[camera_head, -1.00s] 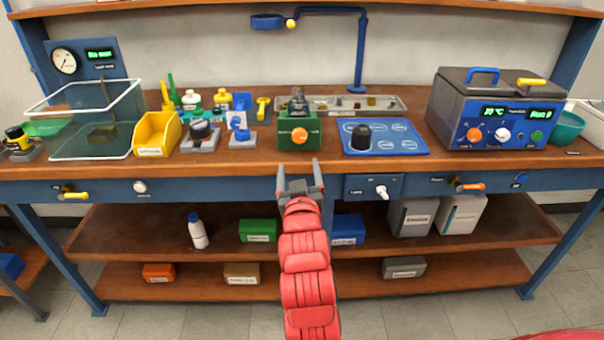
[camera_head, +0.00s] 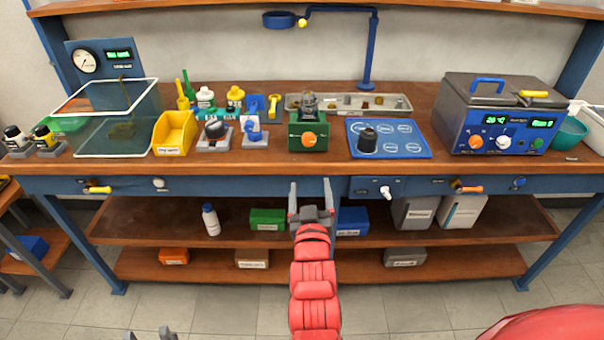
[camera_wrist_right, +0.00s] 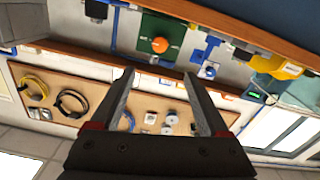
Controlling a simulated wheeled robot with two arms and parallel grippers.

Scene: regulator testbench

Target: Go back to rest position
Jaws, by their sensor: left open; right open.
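My right gripper (camera_head: 312,188) is at the end of the red arm in the middle of the head view. It is open and empty, with its fingers pointing at the bench front just below the tabletop edge. In the right wrist view its two fingers (camera_wrist_right: 165,88) stand apart with nothing between them. My left gripper (camera_head: 150,334) shows only as two fingertips at the bottom edge of the head view, apart and empty, over the floor. The rest of it is out of frame.
The workbench (camera_head: 270,170) holds a green block with an orange knob (camera_head: 308,138), a blue panel with a black knob (camera_head: 388,140), a heater box (camera_head: 495,120) and a yellow bin (camera_head: 175,135). Shelves below hold boxes. The floor in front (camera_head: 220,310) is clear.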

